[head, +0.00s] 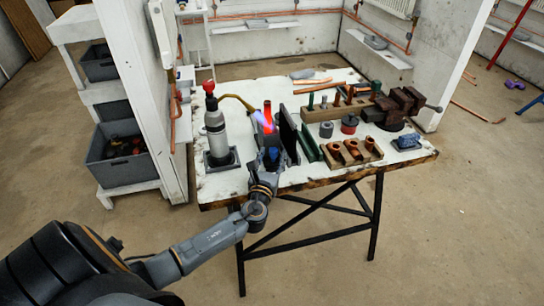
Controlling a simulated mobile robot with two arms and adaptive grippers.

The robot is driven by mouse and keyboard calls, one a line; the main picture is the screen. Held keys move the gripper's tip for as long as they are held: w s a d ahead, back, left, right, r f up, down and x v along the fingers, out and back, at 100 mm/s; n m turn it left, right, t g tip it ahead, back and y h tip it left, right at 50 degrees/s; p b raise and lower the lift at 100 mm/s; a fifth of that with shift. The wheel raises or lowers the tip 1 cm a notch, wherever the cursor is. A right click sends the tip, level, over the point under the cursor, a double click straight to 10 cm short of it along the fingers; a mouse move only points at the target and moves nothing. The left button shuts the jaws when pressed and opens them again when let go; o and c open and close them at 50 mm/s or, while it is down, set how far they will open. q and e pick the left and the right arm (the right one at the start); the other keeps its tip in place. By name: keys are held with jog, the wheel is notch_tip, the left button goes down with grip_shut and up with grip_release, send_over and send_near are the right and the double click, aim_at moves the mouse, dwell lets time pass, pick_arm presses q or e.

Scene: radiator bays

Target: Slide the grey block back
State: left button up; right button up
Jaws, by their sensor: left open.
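A grey block (267,139) appears to stand near the front middle of the white worktable (233,181), just beyond my left gripper. Its lower part is hidden by the gripper. An upright copper pipe (267,109) and a blue-purple flame with an orange-red glow show at its top. A dark upright plate (287,132) stands close on its right. My left gripper (271,154) reaches over the table's front edge, open, with its fingers close to the block's near side. I cannot tell whether they touch it. My right gripper is not in view.
A gas bottle with a red knob (215,128) stands left of the block, its hose running toward the flame. A wooden holder with copper fittings (351,153), a dark vise (399,106) and a blue item (408,142) are on the right. Copper pipes (313,81) lie at the back.

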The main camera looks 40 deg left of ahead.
aim_at(261, 128)
pick_arm(q)
grip_shut()
jog(key=w+a+b, duration=0.1)
jog(key=w+a, duration=0.2)
jog(key=w+a+b, duration=0.2)
jog(key=w+a, duration=0.1)
jog(key=a, duration=0.1)
jog(key=w+a+b, duration=0.2)
jog(key=w+a, duration=0.1)
jog(key=shift+a+f, duration=0.1)
jog(key=shift+a, duration=0.15)
jog(key=shift+w+a, duration=0.15)
jog(key=shift+a, duration=0.05)
jog(key=shift+r, duration=0.3)
jog(key=shift+a, duration=0.1)
jog(key=shift+c, duration=1.2)
grip_release()
jog(key=shift+o, duration=1.2)
jog(key=shift+w+f, duration=0.15)
